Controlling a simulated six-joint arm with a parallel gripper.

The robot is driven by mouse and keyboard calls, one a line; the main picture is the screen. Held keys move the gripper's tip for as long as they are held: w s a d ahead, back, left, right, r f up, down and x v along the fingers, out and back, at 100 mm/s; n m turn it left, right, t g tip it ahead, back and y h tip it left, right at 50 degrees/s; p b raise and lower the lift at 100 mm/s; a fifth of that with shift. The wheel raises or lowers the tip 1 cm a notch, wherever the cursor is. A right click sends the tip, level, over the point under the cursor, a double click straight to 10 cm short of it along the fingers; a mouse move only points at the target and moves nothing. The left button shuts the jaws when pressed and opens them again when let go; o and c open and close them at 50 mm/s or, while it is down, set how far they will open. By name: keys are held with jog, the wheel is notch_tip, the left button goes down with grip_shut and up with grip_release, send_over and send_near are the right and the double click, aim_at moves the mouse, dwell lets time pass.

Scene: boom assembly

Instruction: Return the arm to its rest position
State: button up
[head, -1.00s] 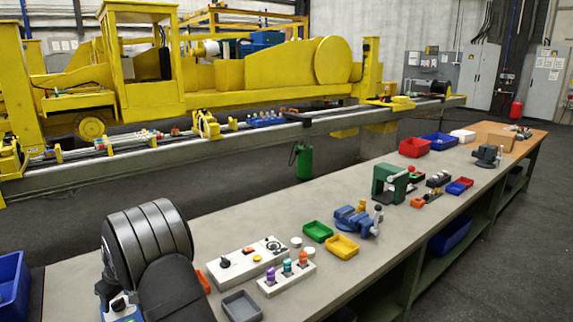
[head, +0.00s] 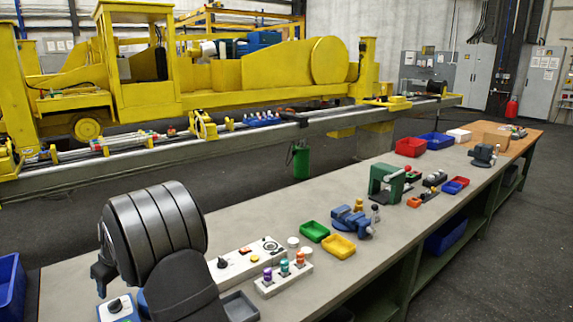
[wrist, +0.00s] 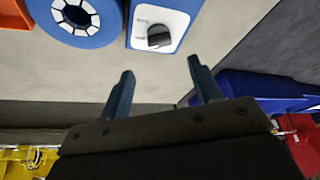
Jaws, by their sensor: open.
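My gripper (wrist: 160,66) shows in the wrist view with its two dark fingers well apart and nothing between them. It is over the grey bench top (wrist: 225,25), close to a white box with a black knob (wrist: 150,18) on a blue base. The same knob box (head: 117,307) shows at the bottom left in the head view. There, my dark ribbed arm fills the lower left over the near bench end, and I cannot clearly make out the fingers.
A blue ring-shaped part (wrist: 95,38) lies beside the knob box. A blue bin (head: 10,290) stands off the bench's left end. A switch panel (head: 245,262), a grey tray (head: 240,307) and green (head: 315,231) and yellow (head: 338,246) trays lie right of my arm.

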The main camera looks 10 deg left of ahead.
send_near(113, 302)
jog(key=x, duration=0.9)
jog(key=shift+d+r+m, duration=0.1)
jog(key=shift+r+m, duration=0.2)
jog(key=shift+m, duration=0.3)
jog(key=shift+s+m+t+h, duration=0.15)
jog(key=shift+m+t, duration=0.35)
jog(key=shift+m, duration=0.6)
jog(key=shift+m+t+h, duration=0.25)
jog(key=shift+m+t, duration=0.25)
jog(key=shift+m, duration=0.6)
jog(key=shift+s+a+m+t+h, duration=0.1)
jog(key=shift+m+t+h, duration=0.35)
jog(key=shift+m, duration=1.15)
jog(key=shift+a+m+t+h, duration=0.15)
jog(key=shift+m+h, duration=0.5)
jog(key=shift+m, duration=0.95)
jog(key=shift+v, duration=0.95)
